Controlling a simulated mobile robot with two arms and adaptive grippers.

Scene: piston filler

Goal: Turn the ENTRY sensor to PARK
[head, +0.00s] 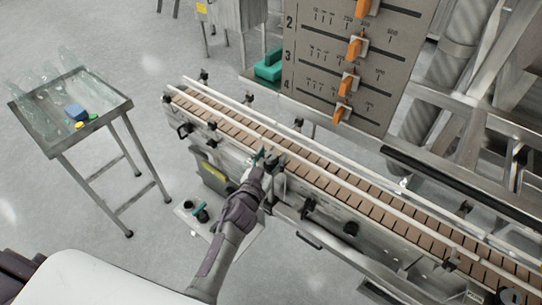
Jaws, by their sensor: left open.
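My left gripper (263,160) reaches up from the bottom of the head view to the near rail of the conveyor (330,175). It is open, and its fingertips are beside a small dark bracket (278,160) on that rail. I cannot tell whether they touch it. Which of the small dark rail fittings is the ENTRY sensor cannot be read, and no PARK marking is legible. My right gripper is not in view.
A steel table (72,105) with clear bottles stands at the left. A grey panel (330,65) with orange pointers rises behind the conveyor. Small parts lie on a pale sheet (240,237) below the conveyor.

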